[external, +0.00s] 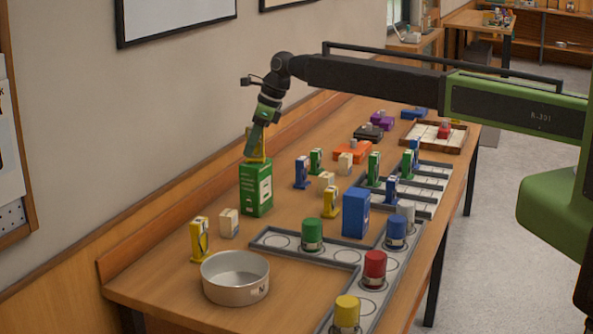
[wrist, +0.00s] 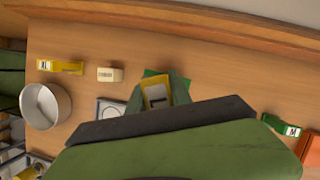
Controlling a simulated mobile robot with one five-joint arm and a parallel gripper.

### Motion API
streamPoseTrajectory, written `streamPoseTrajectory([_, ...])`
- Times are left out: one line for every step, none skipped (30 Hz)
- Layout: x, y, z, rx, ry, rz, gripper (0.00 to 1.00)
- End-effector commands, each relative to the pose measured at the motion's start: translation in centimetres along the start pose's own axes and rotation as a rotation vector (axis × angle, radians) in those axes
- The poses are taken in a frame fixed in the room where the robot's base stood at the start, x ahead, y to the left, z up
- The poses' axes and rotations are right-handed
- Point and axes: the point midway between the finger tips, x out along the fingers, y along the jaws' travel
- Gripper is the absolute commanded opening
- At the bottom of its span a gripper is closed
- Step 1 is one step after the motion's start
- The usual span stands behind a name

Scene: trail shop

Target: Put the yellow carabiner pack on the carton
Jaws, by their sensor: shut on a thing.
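My gripper (external: 256,152) is shut on a yellow carabiner pack (external: 264,146) and points down over the tall green carton (external: 256,190). In the wrist view the pack (wrist: 156,94) sits between the fingers, with a green edge of the carton (wrist: 152,73) showing behind it. The pack is upright at the carton's top in the external view, partly hidden by the gripper. I cannot tell whether it touches the carton.
Another yellow pack (external: 199,240), a small cream box (external: 229,222) and a metal bowl (external: 235,276) stand to the front left. A blue box (external: 356,212) and grey trays with coloured canisters (external: 312,233) stand to the right. Several small packs stand farther back.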

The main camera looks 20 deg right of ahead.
Motion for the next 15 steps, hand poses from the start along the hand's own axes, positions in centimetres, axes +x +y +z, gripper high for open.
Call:
streamPoseTrajectory([-0.02, 0.00, 0.01, 0.000, 0.000, 0.000, 0.00])
streamPoseTrajectory([0.08, 0.00, -0.03, 0.000, 0.000, 0.000, 0.00])
streamPoseTrajectory([0.26, 0.00, -0.11, 0.000, 0.000, 0.000, 0.00])
streamPoseTrajectory([0.37, 0.00, -0.15, 0.000, 0.000, 0.000, 0.00])
streamPoseTrajectory([0.34, 0.00, -0.14, 0.000, 0.000, 0.000, 0.27])
streamPoseTrajectory([0.23, 0.00, -0.10, 0.000, 0.000, 0.000, 0.32])
streamPoseTrajectory([0.22, 0.00, -0.10, 0.000, 0.000, 0.000, 0.36])
streamPoseTrajectory([0.22, 0.00, -0.10, 0.000, 0.000, 0.000, 0.40])
streamPoseTrajectory([0.22, 0.00, -0.09, 0.000, 0.000, 0.000, 0.45])
streamPoseTrajectory([0.22, 0.00, -0.09, 0.000, 0.000, 0.000, 0.47])
streamPoseTrajectory([0.22, 0.00, -0.09, 0.000, 0.000, 0.000, 0.47])
streamPoseTrajectory([0.22, 0.00, -0.09, 0.000, 0.000, 0.000, 0.47])
streamPoseTrajectory([0.22, 0.00, -0.09, 0.000, 0.000, 0.000, 0.47])
streamPoseTrajectory([0.22, 0.00, -0.09, 0.000, 0.000, 0.000, 0.47])
streamPoseTrajectory([0.22, 0.00, -0.09, 0.000, 0.000, 0.000, 0.47])
